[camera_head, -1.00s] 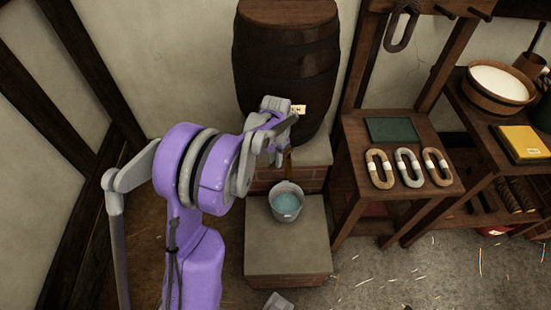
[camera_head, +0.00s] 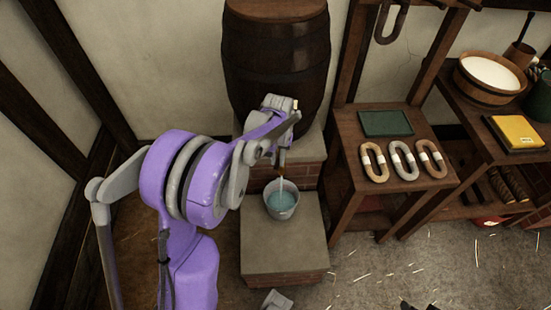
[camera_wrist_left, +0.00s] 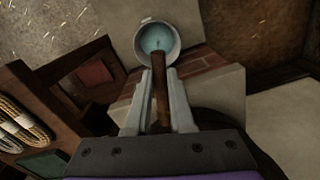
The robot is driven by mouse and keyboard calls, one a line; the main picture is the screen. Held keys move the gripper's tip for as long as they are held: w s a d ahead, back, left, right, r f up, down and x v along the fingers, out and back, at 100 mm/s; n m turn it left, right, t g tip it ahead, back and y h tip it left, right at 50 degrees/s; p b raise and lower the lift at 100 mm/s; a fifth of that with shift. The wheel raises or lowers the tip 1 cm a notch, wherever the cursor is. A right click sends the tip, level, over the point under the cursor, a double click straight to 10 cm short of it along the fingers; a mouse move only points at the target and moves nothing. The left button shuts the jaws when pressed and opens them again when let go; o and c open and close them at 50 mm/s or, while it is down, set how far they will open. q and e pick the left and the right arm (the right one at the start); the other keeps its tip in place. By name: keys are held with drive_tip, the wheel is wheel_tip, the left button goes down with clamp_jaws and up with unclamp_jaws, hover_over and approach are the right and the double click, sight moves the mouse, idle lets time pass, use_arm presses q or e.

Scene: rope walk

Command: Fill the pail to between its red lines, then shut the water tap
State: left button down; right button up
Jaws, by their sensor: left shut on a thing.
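The grey pail (camera_head: 270,211) stands upright on the stone-topped step below the barrel. Bluish water (camera_head: 281,200) shows inside it; I cannot make out its red lines or the level against them. A pale stream (camera_head: 282,184) runs down into it from the tap (camera_head: 281,171). My left gripper (camera_head: 284,152) is at the tap, in front of the barrel's lower part. In the left wrist view, its fingers (camera_wrist_left: 160,95) are closed on a brown piece of the tap (camera_wrist_left: 161,104), with the pail (camera_wrist_left: 143,57) beyond.
The dark barrel (camera_head: 277,70) stands on a brick-sided ledge behind the step (camera_head: 285,254). To the right, a wooden stand (camera_head: 350,150) holds a green slate and several rope coils. A bench farther right holds a wooden tub (camera_head: 465,85) and a yellow book (camera_head: 517,132).

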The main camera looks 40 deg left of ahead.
idle(0.4)
use_arm(q)
drive_tip(key=c, duration=0.8)
unclamp_jaws()
wheel_tip(320, 180, up, 11)
drive_tip(key=shift+f+p, duration=0.1)
drive_tip(key=shift+p, duration=0.45)
